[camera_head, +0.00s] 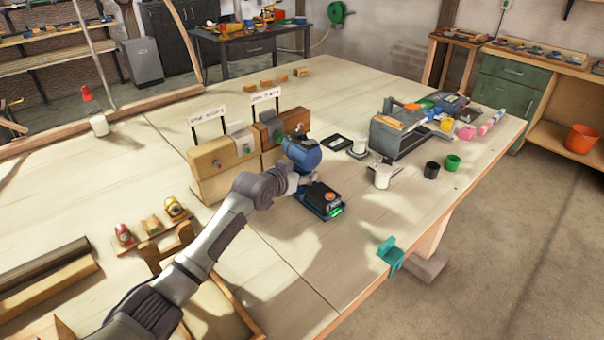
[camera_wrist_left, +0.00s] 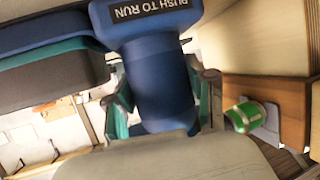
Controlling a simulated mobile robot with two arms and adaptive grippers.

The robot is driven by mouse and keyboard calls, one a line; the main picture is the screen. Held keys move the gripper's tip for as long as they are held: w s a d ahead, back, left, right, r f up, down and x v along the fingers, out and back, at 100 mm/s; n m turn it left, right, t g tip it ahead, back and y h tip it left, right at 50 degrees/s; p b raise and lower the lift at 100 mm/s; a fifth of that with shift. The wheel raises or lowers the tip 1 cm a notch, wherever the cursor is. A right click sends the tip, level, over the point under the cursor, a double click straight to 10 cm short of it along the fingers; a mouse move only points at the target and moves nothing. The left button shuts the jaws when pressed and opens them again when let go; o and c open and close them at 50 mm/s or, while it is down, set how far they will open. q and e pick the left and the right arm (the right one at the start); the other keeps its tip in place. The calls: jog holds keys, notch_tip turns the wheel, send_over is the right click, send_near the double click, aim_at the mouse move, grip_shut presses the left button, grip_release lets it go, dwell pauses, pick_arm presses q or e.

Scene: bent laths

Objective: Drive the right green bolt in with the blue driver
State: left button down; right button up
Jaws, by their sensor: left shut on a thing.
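My left gripper (camera_head: 298,172) is shut around the blue driver (camera_head: 304,152), holding it upright above the bench, close in front of the right wooden block (camera_head: 268,158). The left wrist view shows the driver's blue body (camera_wrist_left: 160,75), marked "PUSH TO RUN", between the two fingers. There a green bolt (camera_wrist_left: 243,117) sticks out of a grey plate on a wooden block, to the right of the driver and apart from its body. The driver's tip is hidden. The left wooden block (camera_head: 207,158) stands beside the right one. My right gripper is not in view.
A grey vise-like box (camera_head: 398,131), white cups and small pots (camera_head: 452,162) stand to the right.

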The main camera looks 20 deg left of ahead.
pick_arm(q)
jog(key=shift+w+a+r, duration=0.35)
jog(key=shift+a+r, duration=0.2)
jog(key=shift+r, duration=0.25)
dwell(2.9)
dwell(1.2)
jog(key=shift+p, duration=0.4)
jog(key=shift+d+p, duration=0.2)
jog(key=shift+p, duration=0.35)
jog(key=shift+s+d+f+p, duration=0.15)
jog(key=shift+s+d+p, duration=0.25)
jog(key=shift+p, duration=0.25)
jog(key=shift+s+d+f+p, duration=0.1)
jog(key=shift+s+d+p, duration=0.2)
jog(key=shift+s+d, duration=0.2)
jog(key=shift+d, duration=0.1)
jog(key=shift+w+f, duration=0.15)
